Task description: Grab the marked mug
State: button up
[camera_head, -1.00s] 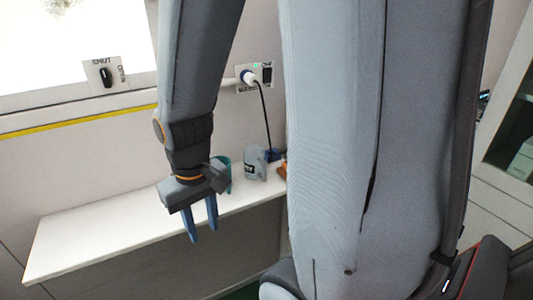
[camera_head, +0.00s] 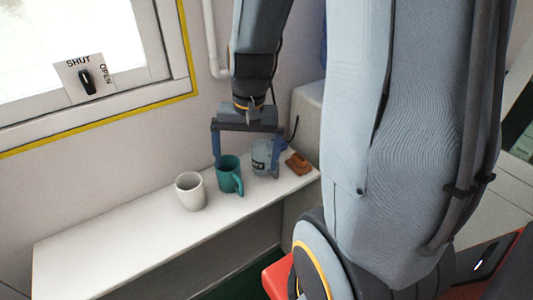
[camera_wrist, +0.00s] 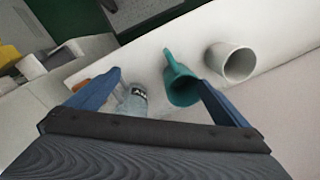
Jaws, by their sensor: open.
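My gripper (camera_head: 247,168) is open and empty over the shelf. In the head view its right finger crosses in front of the marked mug. In the wrist view, the gap between the fingertips (camera_wrist: 160,82) lines up with a teal mug (camera_wrist: 182,90) more than with the marked mug. Contact cannot be told.
The teal mug (camera_head: 229,180) stands just left of the marked mug, and a white mug (camera_head: 190,192) stands further left. A brown object (camera_head: 298,164) lies right of the marked mug. The left part of the white shelf (camera_head: 110,232) is clear. A wall rises behind.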

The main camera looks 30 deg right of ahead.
aim_at(262, 167)
jog(key=d+m+y, duration=0.1)
jog(key=d+m, duration=0.2)
jog(key=w+d+m+y, duration=0.1)
jog(key=d+m, duration=0.2)
jog(key=w+d+m+y, duration=0.1)
jog(key=d+m, duration=0.2)
jog(key=m, duration=0.1)
jog(key=shift+w+f+g, duration=0.2)
jog(key=shift+f+g, duration=0.1)
jog(key=shift+w+d+f+m, duration=0.15)
jog(key=shift+d+m, duration=0.2)
jog(key=shift+m, duration=0.25)
jog(key=shift+w+p+x, duration=0.2)
jog(key=shift+p+x, duration=1.1)
jog(key=shift+x, duration=2.5)
jog(key=shift+a, duration=0.15)
jog(key=c, duration=0.9)
